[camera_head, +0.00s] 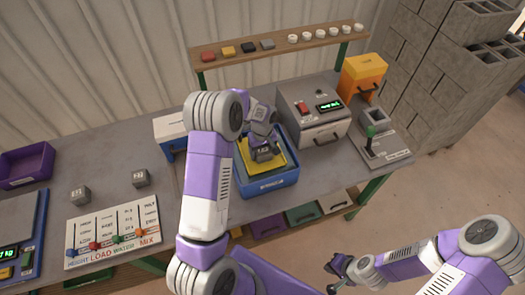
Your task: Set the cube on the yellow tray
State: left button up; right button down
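The yellow tray (277,162) lies inside a blue bin (276,183) on the table. A grey cube (265,154) is at the tray, directly below my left gripper (261,143). I cannot tell whether the cube rests on the tray or is just above it. My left gripper points down over the tray, and its fingers are too small and partly hidden to tell if they grip the cube. My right gripper (338,272) is low at the front right, off the table and away from the tray; its fingers are too small to read.
Two more grey cubes (80,195) (140,179) stand on the left of the table behind a slider panel (112,234). A press machine (314,113) is right of the bin, with a lever box (378,146) beyond. A shelf (284,46) runs along the back.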

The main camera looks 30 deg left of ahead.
aim_at(262, 150)
pick_arm(q)
jog(key=o, duration=0.3)
jog(key=shift+r, duration=0.1)
jog(key=shift+r, duration=0.25)
notch_tip(262, 150, up, 12)
jog(key=shift+f, duration=0.15)
dwell(0.5)
